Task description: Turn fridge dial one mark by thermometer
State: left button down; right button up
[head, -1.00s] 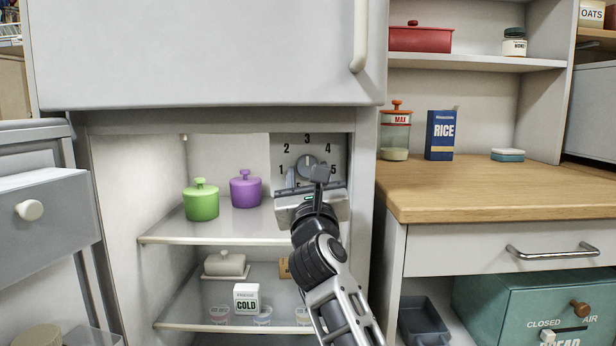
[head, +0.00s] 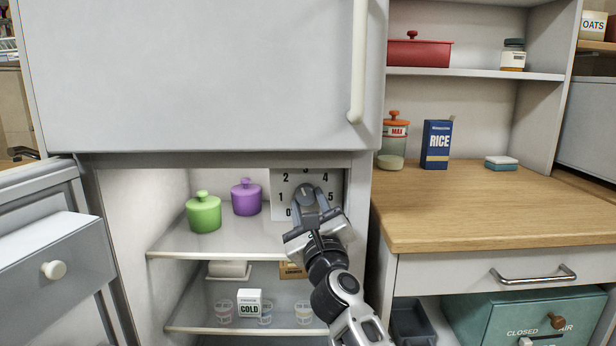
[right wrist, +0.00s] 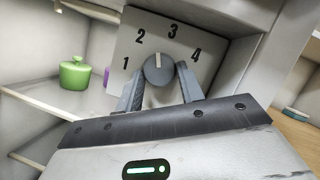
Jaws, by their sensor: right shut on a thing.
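The round grey dial (right wrist: 158,70) sits on a white numbered plate (right wrist: 118,52) in the fridge's upper right. Its pale pointer line lies between 2 and 3 in the right wrist view. My right gripper (right wrist: 160,80) is shut on the dial, one finger on each side. In the head view my right gripper (head: 309,203) comes from below and partly covers the dial and the plate's lower numbers. A small white block marked COLD (head: 249,303), apparently the thermometer, stands on the lower shelf. My left gripper is out of view.
A green pot (head: 203,214) and a purple pot (head: 246,198) stand on the upper shelf, left of the plate. The fridge's right wall (head: 358,215) is close beside my right gripper.

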jog(key=n+p, duration=0.1)
jog(key=r+n+y+p, duration=0.1)
jog(key=p, duration=0.1)
jog(key=shift+d+g, duration=0.1)
jog(key=shift+g, duration=0.3)
jog(key=n+g+y+p, duration=0.1)
jog(key=n+p, duration=0.3)
jog(key=p, duration=0.1)
jog(key=shift+d+f, duration=0.1)
jog(key=shift+f, duration=0.05)
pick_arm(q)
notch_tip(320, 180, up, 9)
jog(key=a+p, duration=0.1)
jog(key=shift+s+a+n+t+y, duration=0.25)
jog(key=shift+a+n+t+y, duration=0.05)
pick_arm(e)
jog(key=shift+n, duration=0.5)
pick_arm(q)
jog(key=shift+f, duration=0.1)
pick_arm(e)
jog(key=shift+f+g, duration=0.15)
jog(key=shift+g, duration=0.15)
jog(key=o, duration=1)
